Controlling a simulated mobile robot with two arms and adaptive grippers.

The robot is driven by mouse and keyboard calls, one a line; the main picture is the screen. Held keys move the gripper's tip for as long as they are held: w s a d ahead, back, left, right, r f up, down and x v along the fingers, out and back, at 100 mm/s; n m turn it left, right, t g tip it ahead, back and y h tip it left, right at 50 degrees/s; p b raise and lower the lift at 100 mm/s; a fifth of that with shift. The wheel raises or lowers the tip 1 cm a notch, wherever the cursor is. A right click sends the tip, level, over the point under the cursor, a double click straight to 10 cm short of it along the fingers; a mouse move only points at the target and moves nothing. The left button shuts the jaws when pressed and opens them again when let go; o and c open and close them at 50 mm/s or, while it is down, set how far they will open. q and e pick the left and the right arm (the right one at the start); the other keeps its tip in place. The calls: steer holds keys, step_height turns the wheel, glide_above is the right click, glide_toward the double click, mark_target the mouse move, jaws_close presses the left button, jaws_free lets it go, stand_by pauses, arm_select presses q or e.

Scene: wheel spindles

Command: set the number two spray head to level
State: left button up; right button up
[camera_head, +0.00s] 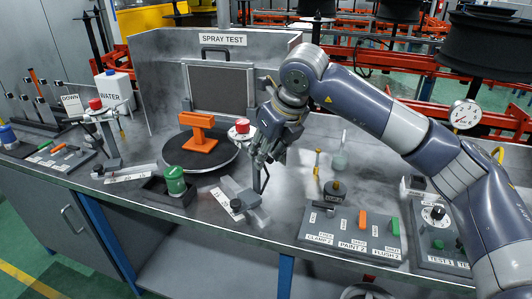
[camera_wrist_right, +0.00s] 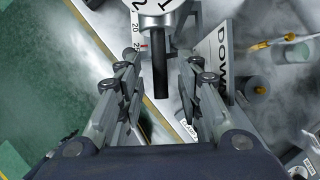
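The number two spray head (camera_wrist_right: 157,14) shows in the right wrist view as a silver round body marked 2, with a black rod (camera_wrist_right: 160,78) sticking out of it. A scale marked 20 (camera_wrist_right: 136,32) and a plate lettered DOWN (camera_wrist_right: 222,60) are beside it. In the head view its red cap (camera_head: 242,124) shows at the turntable's right, and my right arm hides part of it. My right gripper (camera_wrist_right: 163,68) is open, its fingers on either side of the black rod with gaps visible. It also shows in the head view (camera_head: 262,158). My left gripper is not in view.
An orange workpiece (camera_head: 199,132) stands on the dark turntable (camera_head: 222,163). Another red-capped spray stand (camera_head: 107,125) is at left, near the WATER box (camera_head: 114,88). A green-topped container (camera_head: 175,181) and the CLAMP 2 switch panel (camera_head: 345,240) are along the front.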

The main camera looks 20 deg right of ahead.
steer(key=v, duration=1.1)
